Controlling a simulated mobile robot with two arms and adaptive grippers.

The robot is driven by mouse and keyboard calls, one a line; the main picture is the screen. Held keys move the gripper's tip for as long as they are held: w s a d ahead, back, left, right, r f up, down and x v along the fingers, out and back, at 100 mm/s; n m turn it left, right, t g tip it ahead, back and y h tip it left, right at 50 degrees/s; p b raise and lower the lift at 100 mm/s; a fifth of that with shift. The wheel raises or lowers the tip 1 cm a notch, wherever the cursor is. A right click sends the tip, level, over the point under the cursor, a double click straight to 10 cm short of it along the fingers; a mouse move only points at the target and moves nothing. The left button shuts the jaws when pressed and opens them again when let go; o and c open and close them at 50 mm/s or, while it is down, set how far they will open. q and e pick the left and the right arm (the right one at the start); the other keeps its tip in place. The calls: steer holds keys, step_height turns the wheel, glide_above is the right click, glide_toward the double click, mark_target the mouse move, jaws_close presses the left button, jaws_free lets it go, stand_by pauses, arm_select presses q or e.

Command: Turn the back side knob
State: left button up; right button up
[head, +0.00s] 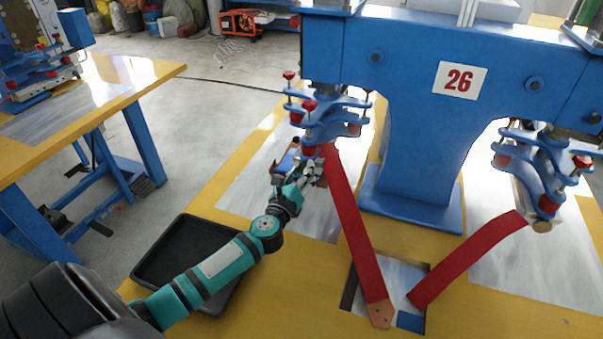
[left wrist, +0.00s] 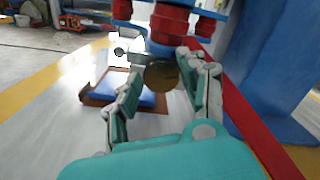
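The welding press with the number 26 (head: 459,80) stands on the yellow table. A round brass-coloured knob face (left wrist: 161,75) shows in the left wrist view, below the red parts of the left press head. My left gripper (head: 311,171) is at that head; it hides the knob in the head view. In the left wrist view the gripper's fingers (left wrist: 164,88) are spread, with the knob face between their tips. I cannot tell whether they touch it. A similar brass knob (head: 543,226) shows under the right press head. My right gripper is not in view.
A black tray (head: 179,251) lies under my left forearm. A blue-and-brown block (left wrist: 133,92) lies just beyond the fingers.

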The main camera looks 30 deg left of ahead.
arm_select(q)
steer(key=c, duration=0.7)
steer(key=shift+o, duration=0.3)
steer(key=shift+m+p, duration=0.35)
steer(key=shift+m, duration=0.05)
